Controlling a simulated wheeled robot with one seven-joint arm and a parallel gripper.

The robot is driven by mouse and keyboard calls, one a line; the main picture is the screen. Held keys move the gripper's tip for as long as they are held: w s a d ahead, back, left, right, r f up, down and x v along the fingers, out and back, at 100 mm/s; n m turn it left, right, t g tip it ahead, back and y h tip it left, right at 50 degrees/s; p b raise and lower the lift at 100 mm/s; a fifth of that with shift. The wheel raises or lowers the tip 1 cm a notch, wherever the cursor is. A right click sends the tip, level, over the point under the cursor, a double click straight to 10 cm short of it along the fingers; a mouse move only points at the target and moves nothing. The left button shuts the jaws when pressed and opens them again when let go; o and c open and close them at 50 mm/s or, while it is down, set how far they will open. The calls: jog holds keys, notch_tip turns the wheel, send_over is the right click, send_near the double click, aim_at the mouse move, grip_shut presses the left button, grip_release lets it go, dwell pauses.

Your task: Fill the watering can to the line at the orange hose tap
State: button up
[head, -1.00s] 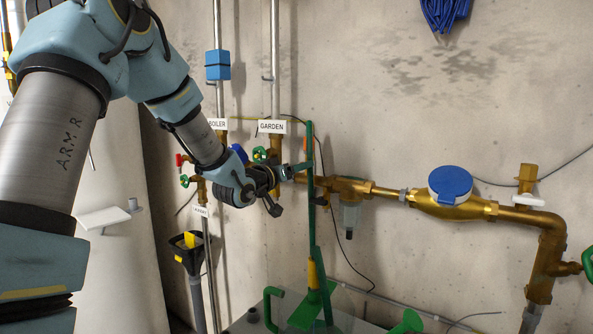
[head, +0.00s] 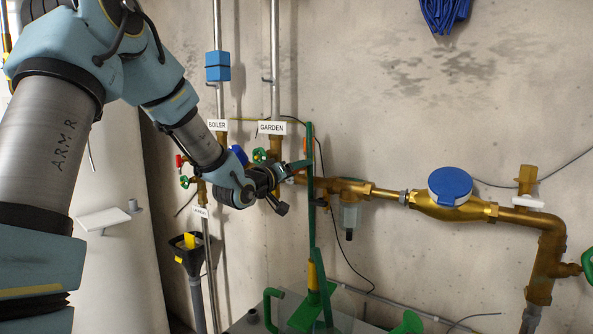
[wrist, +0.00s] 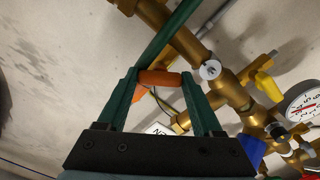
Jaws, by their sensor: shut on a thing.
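My gripper (wrist: 160,88) is shut on an orange handle (wrist: 158,77), which sits between its green fingertips in the wrist view. In the head view my gripper (head: 300,170) is at the brass pipework below the GARDEN label, and the orange handle there is mostly hidden. At the bottom, a clear body with green parts (head: 272,304) looks like the watering can, cut off by the frame edge. Its fill line and water level cannot be made out. A tall green bar (head: 311,215) stands upright beside my gripper.
Brass pipe with a blue-capped meter (head: 451,186) runs along the wall to the right. Labelled BOILER (head: 217,125) and GARDEN (head: 271,128) pipes rise behind my gripper. A black funnel (head: 190,250) stands lower left. The wrist view shows a round gauge (wrist: 303,104).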

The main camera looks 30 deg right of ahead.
jog(key=o, duration=1.4)
jog(key=shift+c, duration=0.2)
jog(key=shift+a, duration=0.1)
jog(key=b+v, duration=0.3)
jog(key=v, duration=0.7)
jog(key=shift+s+a, duration=0.15)
jog(key=shift+a, duration=0.2)
